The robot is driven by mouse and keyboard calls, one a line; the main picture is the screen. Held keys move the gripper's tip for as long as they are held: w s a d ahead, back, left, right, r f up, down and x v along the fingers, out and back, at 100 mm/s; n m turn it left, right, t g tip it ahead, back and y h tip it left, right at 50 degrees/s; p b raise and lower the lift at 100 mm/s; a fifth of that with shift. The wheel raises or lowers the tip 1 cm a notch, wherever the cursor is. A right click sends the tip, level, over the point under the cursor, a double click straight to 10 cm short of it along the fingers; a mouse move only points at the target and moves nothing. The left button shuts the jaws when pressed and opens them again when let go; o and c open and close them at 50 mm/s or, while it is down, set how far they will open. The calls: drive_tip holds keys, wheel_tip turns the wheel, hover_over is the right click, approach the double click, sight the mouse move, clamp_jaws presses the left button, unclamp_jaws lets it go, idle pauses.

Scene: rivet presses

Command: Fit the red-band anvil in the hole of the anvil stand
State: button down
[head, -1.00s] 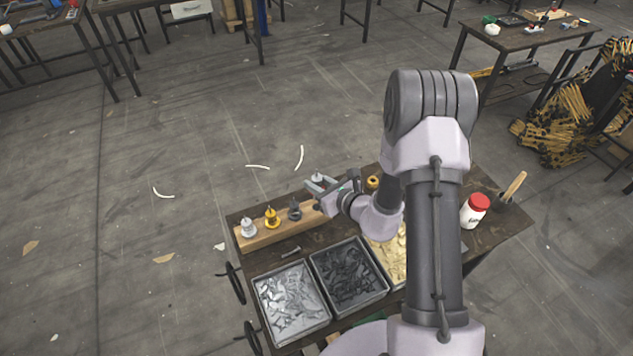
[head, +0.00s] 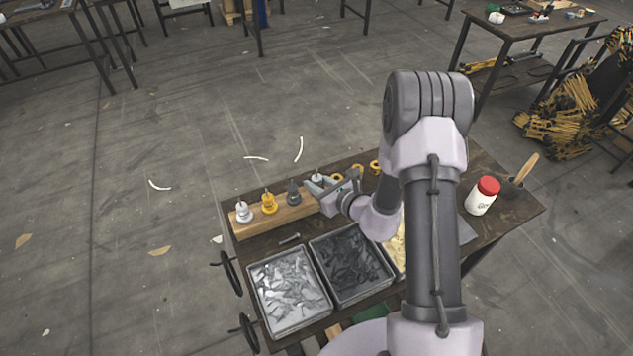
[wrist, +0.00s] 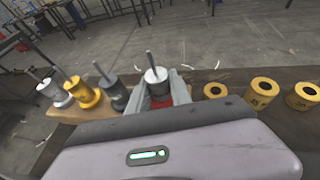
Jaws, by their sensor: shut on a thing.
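A grey-white anvil (wrist: 156,79) with an upright pin and a red band low on its body is between my fingers in the wrist view. My gripper (head: 320,183) is shut on this red-band anvil, which is upright at the right end of the row. The anvil stand, a long wooden block (head: 285,220), carries a silver anvil (head: 243,212), a yellow anvil (head: 269,203) and a dark grey anvil (head: 293,192). The held anvil's lower end and the hole are hidden by my gripper, so I cannot tell whether it is in the hole.
Several yellow rings (wrist: 262,92) stand right of my gripper. Nearer are a tray of silver pieces (head: 297,328) and a tray of dark pieces (head: 353,292). A small bolt (head: 289,239) lies between stand and trays. A red-lidded jar (head: 482,196) stands on the right.

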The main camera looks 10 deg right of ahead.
drive_tip(key=c, duration=1.1)
unclamp_jaws()
drive_tip(key=p+v, duration=0.3)
drive_tip(key=v, duration=1.4)
drive_tip(key=shift+s+d+r, duration=0.1)
drive_tip(key=shift+s, duration=0.15)
